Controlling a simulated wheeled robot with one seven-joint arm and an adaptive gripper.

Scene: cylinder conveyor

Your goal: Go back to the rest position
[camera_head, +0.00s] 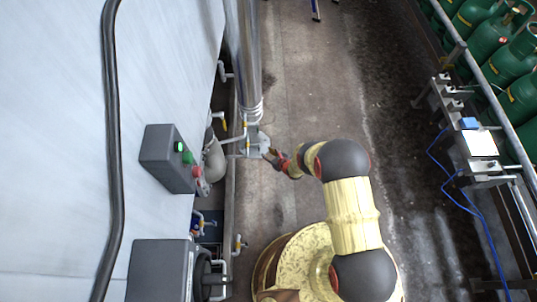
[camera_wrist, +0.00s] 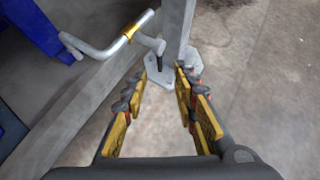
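No cylinder is near the fingers.
A grey control box (camera_head: 168,158) with green and red buttons is on the left wall. A metal post (camera_head: 246,60) with a bent pipe handle (camera_wrist: 112,45) stands close ahead of my gripper. Green cylinders (camera_head: 493,38) stand behind a rail at right. The floor (camera_head: 310,90) between is clear.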

